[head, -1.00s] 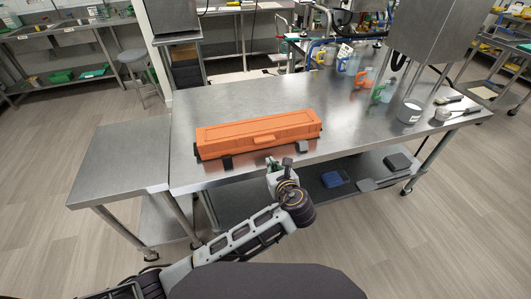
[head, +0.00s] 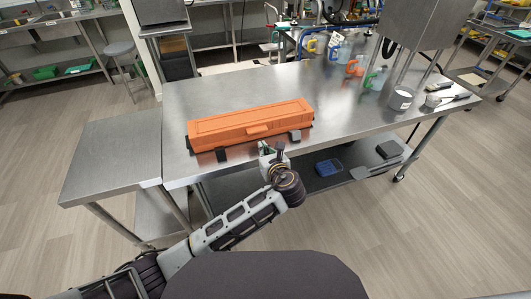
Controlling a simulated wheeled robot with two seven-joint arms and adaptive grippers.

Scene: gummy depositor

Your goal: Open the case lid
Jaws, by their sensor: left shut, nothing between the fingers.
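The orange case (head: 250,124) lies on the steel table (head: 225,96), near its front edge. The picture is too small to tell whether the fingertips touch the case. My right gripper is not in view.
A lower steel side table (head: 112,155) stands at the left. A white cup (head: 400,99) and clear jugs with coloured handles stand at the table's right. A blue tray (head: 328,168) lies on the shelf below. The table behind the case is clear.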

